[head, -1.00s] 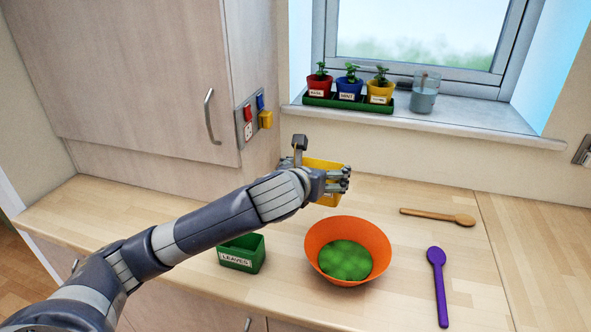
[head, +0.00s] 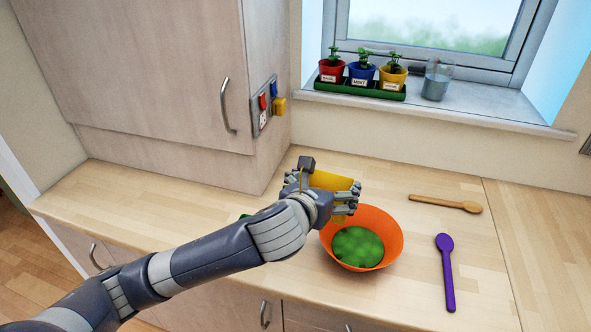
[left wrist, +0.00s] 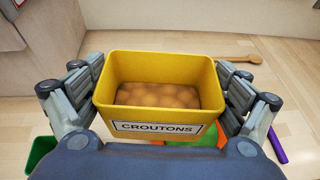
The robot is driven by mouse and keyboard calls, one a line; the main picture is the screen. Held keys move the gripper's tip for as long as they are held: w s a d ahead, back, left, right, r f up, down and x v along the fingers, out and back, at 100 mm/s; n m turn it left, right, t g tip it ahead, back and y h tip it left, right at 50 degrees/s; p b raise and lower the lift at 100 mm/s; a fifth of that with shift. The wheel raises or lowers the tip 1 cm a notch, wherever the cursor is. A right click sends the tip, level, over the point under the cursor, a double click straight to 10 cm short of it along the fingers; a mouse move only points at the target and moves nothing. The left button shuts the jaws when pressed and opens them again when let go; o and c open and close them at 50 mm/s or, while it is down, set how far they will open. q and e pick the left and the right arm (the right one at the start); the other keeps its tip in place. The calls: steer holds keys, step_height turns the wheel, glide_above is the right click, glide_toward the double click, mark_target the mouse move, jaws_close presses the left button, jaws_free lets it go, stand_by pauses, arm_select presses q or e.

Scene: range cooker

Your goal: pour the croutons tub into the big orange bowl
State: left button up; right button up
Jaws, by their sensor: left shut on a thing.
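The yellow croutons tub (left wrist: 162,68), labelled CROUTONS, is held between the fingers of my left gripper (left wrist: 160,92). In the left wrist view it is close to upright, with brown croutons (left wrist: 158,95) inside. In the head view the tub (head: 331,182) is partly hidden by my left gripper (head: 325,195). The big orange bowl (head: 385,222) stands on the counter just right of and in front of the gripper, with green leaves (head: 357,247) in it. The tub is at the bowl's back left side, and its height above the counter is hard to tell. My right gripper is not in view.
A green tub (left wrist: 40,155) is mostly hidden behind my left arm in the head view. A wooden spoon (head: 445,203) and a purple spoon (head: 446,270) lie right of the bowl. Potted herbs (head: 362,70) and a glass (head: 437,79) stand on the windowsill.

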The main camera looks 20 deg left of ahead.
arm_select(q)
steer(key=d+f+m+h+p, duration=0.1)
steer(key=d+f+p, duration=0.1)
steer(key=d, duration=0.4)
steer(key=d+f+m+h+p, duration=0.1)
steer(key=d+f+p, duration=0.1)
steer(key=d, duration=0.4)
steer(key=s+d+f+m+g+h+p, duration=0.1)
steer(key=d+f+p, duration=0.1)
steer(key=d, duration=0.4)
steer(key=shift+d+f+m+h, duration=0.15)
steer(key=shift+f+m+h, duration=0.15)
steer(key=shift+f, duration=0.6)
steer(key=shift+w+a+h, duration=0.2)
steer(key=shift+a+h, duration=0.1)
steer(key=shift+a, duration=0.05)
steer(key=shift+w+a+r+n+g+h+b, duration=0.15)
steer(key=shift+w+a+r+n+h+b, duration=0.15)
steer(key=shift+a+n+h+b, duration=0.35)
steer(key=shift+w+a+r+n+g+h+b, duration=0.15)
steer(key=shift+a+r+n+h, duration=0.3)
steer(key=shift+n, duration=0.5)
steer(key=shift+w+a+r+n+g+h+b, duration=0.1)
steer(key=shift+w+a+r+n+h+b, duration=0.2)
steer(key=shift+a+n+b, duration=0.4)
steer(key=shift+d+f, duration=0.1)
steer(key=shift+d, duration=0.1)
